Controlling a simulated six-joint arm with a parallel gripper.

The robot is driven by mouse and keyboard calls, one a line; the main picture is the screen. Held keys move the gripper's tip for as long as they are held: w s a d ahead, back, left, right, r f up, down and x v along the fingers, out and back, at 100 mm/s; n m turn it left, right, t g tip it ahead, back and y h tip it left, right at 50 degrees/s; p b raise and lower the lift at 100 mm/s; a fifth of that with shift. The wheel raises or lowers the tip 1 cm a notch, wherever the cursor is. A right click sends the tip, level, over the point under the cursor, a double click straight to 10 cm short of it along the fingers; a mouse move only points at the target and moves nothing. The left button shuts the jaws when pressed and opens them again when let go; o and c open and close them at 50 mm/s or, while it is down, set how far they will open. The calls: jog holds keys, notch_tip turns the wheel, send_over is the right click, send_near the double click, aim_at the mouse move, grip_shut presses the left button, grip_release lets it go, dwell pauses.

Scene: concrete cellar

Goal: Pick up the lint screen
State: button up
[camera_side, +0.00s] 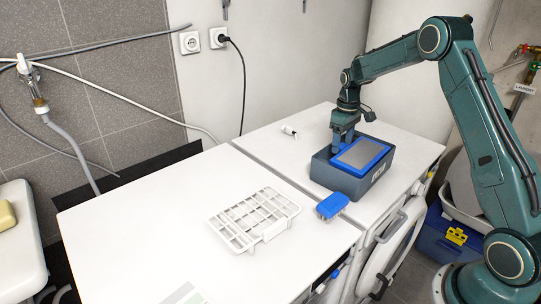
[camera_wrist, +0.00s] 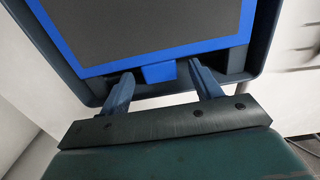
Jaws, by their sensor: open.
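The lint screen (camera_side: 362,153) is a flat grey mesh panel in a blue frame. It lies on top of a dark grey-blue box (camera_side: 376,182) on the right-hand white machine top. In the wrist view the lint screen (camera_wrist: 150,30) fills the upper middle, with a blue tab (camera_wrist: 159,72) on its near edge. My gripper (camera_side: 338,148) is at the box's left end. In the wrist view my gripper (camera_wrist: 160,80) is open, its two fingers standing on either side of the tab, with visible gaps. The fingertips reach the box's recess; their exact depth is hard to tell.
A white rack (camera_side: 255,218) lies on the left machine top (camera_side: 130,240). A blue brush (camera_side: 331,206) lies in front of the box. A small white bottle (camera_side: 289,131) lies behind it. The left top is mostly clear.

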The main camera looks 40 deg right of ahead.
dwell(0.4)
jog(key=c, duration=1.1)
jog(key=shift+r, duration=0.15)
jog(key=shift+c, duration=0.2)
notch_tip(320, 180, up, 20)
